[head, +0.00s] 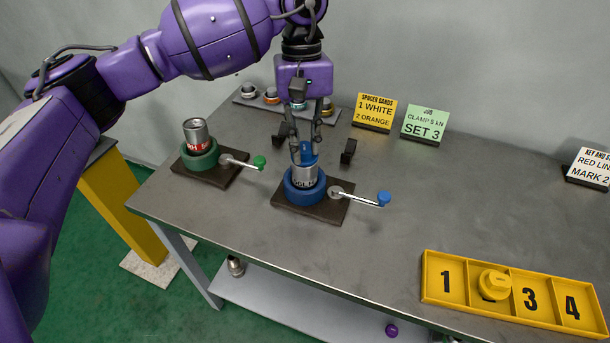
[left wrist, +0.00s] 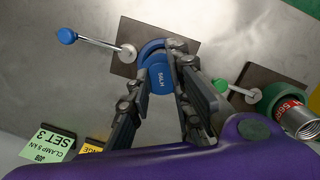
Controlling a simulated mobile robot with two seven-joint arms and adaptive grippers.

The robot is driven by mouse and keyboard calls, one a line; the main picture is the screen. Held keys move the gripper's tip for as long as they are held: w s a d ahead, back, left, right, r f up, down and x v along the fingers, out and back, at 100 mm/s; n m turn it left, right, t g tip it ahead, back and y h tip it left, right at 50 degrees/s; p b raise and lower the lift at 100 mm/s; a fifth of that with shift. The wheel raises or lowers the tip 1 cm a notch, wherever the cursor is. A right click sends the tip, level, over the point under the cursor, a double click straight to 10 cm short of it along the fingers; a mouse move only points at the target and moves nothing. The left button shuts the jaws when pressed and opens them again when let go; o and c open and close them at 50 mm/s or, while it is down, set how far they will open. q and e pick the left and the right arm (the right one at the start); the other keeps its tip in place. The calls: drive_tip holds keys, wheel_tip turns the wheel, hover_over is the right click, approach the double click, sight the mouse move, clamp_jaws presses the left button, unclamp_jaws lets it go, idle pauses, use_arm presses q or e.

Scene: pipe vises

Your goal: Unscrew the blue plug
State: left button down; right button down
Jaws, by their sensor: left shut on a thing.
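The blue plug (head: 306,153) sits on top of a metal pipe piece (head: 304,176) held upright in the blue vise (head: 305,191). My left gripper (head: 304,150) points down over the vise, with its fingers on either side of the plug and shut on it. In the left wrist view the plug (left wrist: 160,78) shows lettering on its top, between the fingers of the gripper (left wrist: 165,90). The blue vise's crank (head: 360,197) has a blue knob and points right. My right gripper is in neither view.
A green vise (head: 200,155) holding a metal pipe piece (head: 196,133) stands to the left. A yellow numbered tray (head: 436,281) with a yellow plug (head: 494,285) is at the front right. Signs and a rack of small parts (head: 247,104) stand at the back. The table's middle right is clear.

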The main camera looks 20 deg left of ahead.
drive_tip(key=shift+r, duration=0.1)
use_arm(q)
drive_tip(key=c, duration=1.8)
unclamp_jaws()
drive_tip(key=shift+c, duration=0.2)
drive_tip(key=shift+o, duration=0.9)
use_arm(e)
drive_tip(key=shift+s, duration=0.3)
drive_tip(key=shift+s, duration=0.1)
use_arm(q)
drive_tip(key=shift+r+p, duration=0.3)
drive_tip(key=shift+r, duration=0.25)
drive_tip(key=shift+r+p, duration=0.3)
drive_tip(key=shift+r, duration=0.35)
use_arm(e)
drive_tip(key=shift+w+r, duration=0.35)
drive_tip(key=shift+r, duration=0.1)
use_arm(q)
drive_tip(key=shift+f, duration=0.1)
